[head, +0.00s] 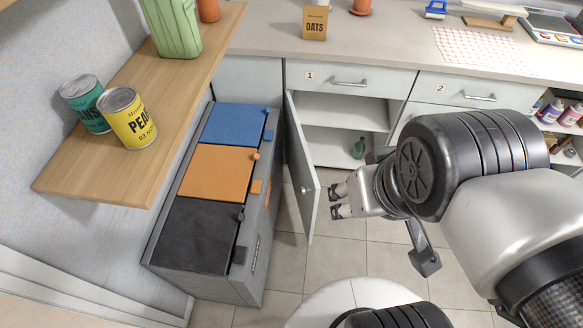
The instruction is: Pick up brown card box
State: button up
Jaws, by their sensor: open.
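A small brown card box (314,23) marked "OATS" stands upright on the grey counter, at the top middle of the head view. My gripper (334,203) is open and empty. It is well below the counter top in the picture, close to the edge of an open cabinet door, and far from the box. I cannot tell whether it touches the door.
The open cabinet door (303,170) stands out beside my gripper. A bin unit with blue, orange and black lids (213,172) is at left. A wooden shelf (80,172) holds cans. A terracotta pot (361,6) is right of the box.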

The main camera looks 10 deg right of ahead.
aim_at(315, 17)
jog(key=i+l+u, duration=0.1)
jog(key=i+l, duration=0.2)
jog(key=i+l+u, duration=0.15)
jog(key=i+l, duration=0.15)
jog(key=i+l+u, duration=0.1)
jog(key=i+l, duration=0.2)
jog(key=i+l+u, duration=0.1)
jog(key=i+l, duration=0.2)
jog(key=l, duration=0.2)
jog(key=i+l+u, duration=0.15)
jog(key=l, duration=0.25)
jog(key=i+l+u, duration=0.1)
jog(key=i+l, duration=0.25)
